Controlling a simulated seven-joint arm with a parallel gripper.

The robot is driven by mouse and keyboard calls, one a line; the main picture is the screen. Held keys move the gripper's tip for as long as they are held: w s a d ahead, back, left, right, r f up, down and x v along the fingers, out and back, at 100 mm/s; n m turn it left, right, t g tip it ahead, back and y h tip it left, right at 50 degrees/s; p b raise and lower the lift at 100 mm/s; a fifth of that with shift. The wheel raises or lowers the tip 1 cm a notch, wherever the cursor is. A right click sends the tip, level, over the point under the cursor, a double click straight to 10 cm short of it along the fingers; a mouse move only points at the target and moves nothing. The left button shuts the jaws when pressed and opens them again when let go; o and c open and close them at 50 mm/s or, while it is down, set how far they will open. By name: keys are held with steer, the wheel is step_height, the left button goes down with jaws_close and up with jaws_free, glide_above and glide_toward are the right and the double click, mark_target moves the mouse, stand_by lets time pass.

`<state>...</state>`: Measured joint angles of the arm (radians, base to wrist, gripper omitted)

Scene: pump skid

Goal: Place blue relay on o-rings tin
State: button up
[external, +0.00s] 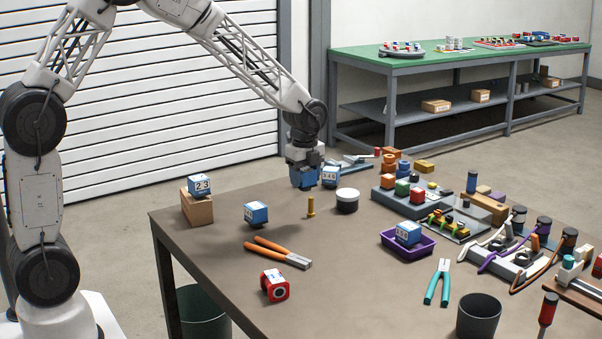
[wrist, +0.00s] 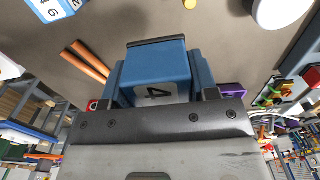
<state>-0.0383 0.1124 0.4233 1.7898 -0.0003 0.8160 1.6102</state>
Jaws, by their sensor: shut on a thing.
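My gripper (external: 304,182) is shut on a blue relay (wrist: 157,65), a blue block with a white number label. It holds the relay above the table, to the left of a round dark tin with a white lid (external: 347,200). This looks like the o-rings tin, but I cannot read a name on it. The tin shows partly at the top right of the wrist view (wrist: 281,10). In the external view the fingers largely hide the held relay. Whether it touches anything below cannot be told.
Similar blue numbered blocks stand beside my gripper (external: 330,176), on a brown box (external: 199,185), on the table (external: 256,213) and in a purple tray (external: 420,253). A yellow bolt (external: 311,207) stands near the tin. Orange pliers (external: 279,252) lie in front. Parts crowd the right.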

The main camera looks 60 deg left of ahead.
steer(key=shift+w, duration=0.1)
stand_by(0.3)
glide_above(348, 192)
steer(key=shift+d+f, duration=0.1)
steer(key=shift+f, duration=0.65)
stand_by(0.4)
steer(key=shift+f, duration=1.75)
steer(key=shift+f, duration=0.1)
steer(key=o, duration=1)
